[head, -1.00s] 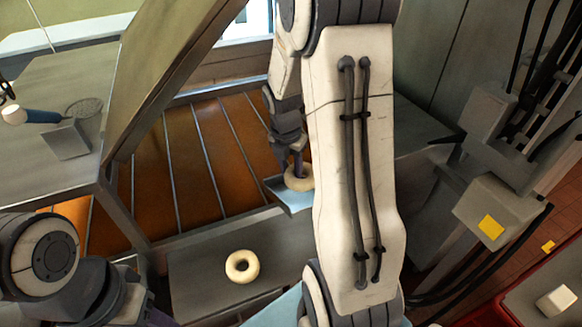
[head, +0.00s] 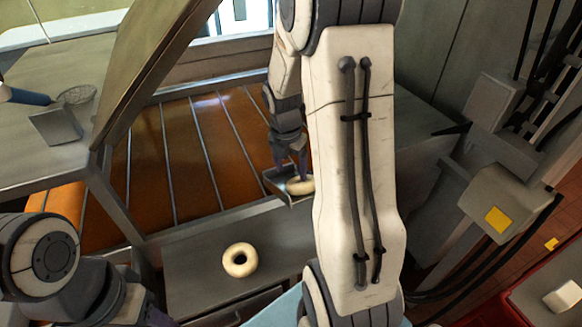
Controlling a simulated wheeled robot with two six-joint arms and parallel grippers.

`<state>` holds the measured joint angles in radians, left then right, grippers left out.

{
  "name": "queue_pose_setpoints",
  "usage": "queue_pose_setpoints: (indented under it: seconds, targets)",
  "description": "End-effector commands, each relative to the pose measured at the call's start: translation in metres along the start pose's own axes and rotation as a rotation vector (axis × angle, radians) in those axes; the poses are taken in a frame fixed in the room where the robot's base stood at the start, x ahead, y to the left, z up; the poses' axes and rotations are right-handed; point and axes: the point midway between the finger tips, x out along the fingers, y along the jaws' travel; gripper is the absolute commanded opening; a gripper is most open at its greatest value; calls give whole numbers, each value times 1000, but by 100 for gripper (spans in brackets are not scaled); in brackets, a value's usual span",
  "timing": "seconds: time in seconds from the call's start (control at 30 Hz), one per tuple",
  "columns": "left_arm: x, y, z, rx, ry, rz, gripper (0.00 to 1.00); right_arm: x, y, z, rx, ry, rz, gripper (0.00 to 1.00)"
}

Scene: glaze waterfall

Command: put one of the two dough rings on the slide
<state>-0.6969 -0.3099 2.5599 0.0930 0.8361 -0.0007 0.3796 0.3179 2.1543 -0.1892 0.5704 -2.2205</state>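One pale dough ring (head: 230,266) lies flat on the grey metal shelf, left of my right arm. The other dough ring (head: 299,188) is at a small grey tray-like piece (head: 272,184) by the front of the orange bed; this may be the slide. My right gripper (head: 291,170) points down with its fingers at this second ring. The ring's right side is hidden by my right arm, and I cannot tell whether the fingers grip it. My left arm is at lower left; only a sliver of its gripper (head: 160,318) shows at the bottom edge.
The orange bed (head: 190,160) with metal bars lies behind the shelf (head: 195,265). A slanted metal panel (head: 150,70) rises at left above it. A worktop (head: 60,160) with a wire strainer is further left. Machinery with cables and a red-edged container stand at right.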

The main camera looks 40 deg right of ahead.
Motion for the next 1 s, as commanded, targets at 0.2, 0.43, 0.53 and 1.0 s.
queue_pose_setpoints:
  seconds: [0.2, 0.43, 0.53, 1.0]
  targets:
    - [1, 0, 0, 0, 0, 0, 50, -3, 0, 0, 0, -1, 0, 75]
    - [8, 0, 0, -1, 0, 0, 50, -40, 1, 1, -1, -6, 5, 75]
    - [11, -1, 1, -1, 0, 0, 50, -60, 1, 1, 0, -5, 6, 75]
    - [16, -1, 1, -3, 0, 0, 50, -105, 0, 0, -1, 0, 0, 75]
